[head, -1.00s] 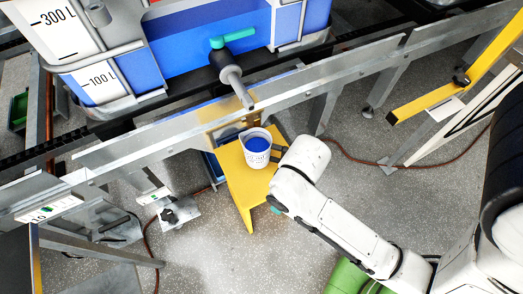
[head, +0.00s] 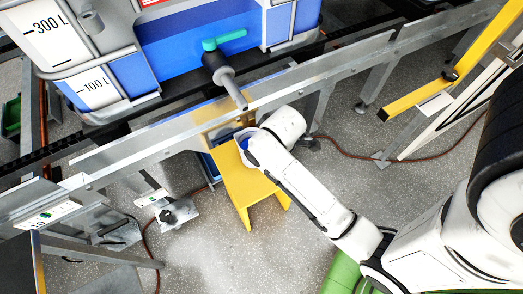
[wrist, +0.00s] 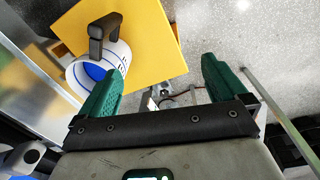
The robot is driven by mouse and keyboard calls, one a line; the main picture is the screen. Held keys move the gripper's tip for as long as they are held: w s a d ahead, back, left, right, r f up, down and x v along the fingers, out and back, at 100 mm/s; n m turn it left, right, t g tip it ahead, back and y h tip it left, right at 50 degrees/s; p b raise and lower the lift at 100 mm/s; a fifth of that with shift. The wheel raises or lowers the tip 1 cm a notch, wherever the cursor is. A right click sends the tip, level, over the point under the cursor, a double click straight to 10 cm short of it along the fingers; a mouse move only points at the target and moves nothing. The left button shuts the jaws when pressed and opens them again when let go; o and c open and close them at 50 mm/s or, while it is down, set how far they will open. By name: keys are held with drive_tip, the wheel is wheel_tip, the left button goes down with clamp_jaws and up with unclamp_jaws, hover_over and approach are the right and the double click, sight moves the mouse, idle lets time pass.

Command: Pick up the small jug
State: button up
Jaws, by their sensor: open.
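The small jug (wrist: 118,55) is white with dark markings, blue inside and has a dark grey handle (wrist: 97,38). It stands on a yellow stand (wrist: 150,25) in the wrist view. In the head view only a sliver of the jug (head: 243,136) shows at the back of the yellow stand (head: 248,190); my arm hides the rest. My gripper (wrist: 161,72) is open with green fingers, and the gap between them is empty. The jug is left of the gap, partly behind the left finger; I cannot tell whether they touch. The fingers are hidden in the head view.
A metal rail (head: 300,75) runs behind the stand. A grey spout with a green-handled valve (head: 224,70) hangs from a blue tank (head: 165,45) above it. A yellow bar (head: 450,75) stands at the right. The speckled floor (head: 205,255) in front is clear.

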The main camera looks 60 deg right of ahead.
drive_tip(key=w+d+n, duration=0.1)
drive_tip(key=d+n, duration=0.2)
drive_tip(key=n, duration=0.1)
drive_tip(key=w+d+n+p, duration=0.1)
drive_tip(key=w+d+n, duration=0.1)
drive_tip(key=d+n, duration=0.1)
drive_tip(key=w+d+n+p, duration=0.1)
drive_tip(key=w+d+n, duration=0.1)
drive_tip(key=d+n, duration=0.1)
drive_tip(key=shift+d+r+n+g+y, duration=0.1)
drive_tip(key=shift+d+n+g+y, duration=0.2)
drive_tip(key=shift+n, duration=0.5)
drive_tip(key=shift+d, duration=0.1)
wheel_tip(320, 180, down, 5)
drive_tip(key=shift+f+b, duration=0.2)
drive_tip(key=shift+b, duration=0.15)
drive_tip(key=shift+w+f, duration=0.15)
drive_tip(key=shift+f, duration=1.25)
drive_tip(key=shift+w+f, duration=0.15)
drive_tip(key=shift+f, duration=1.2)
drive_tip(key=shift+r, duration=0.1)
drive_tip(key=c, duration=1.8)
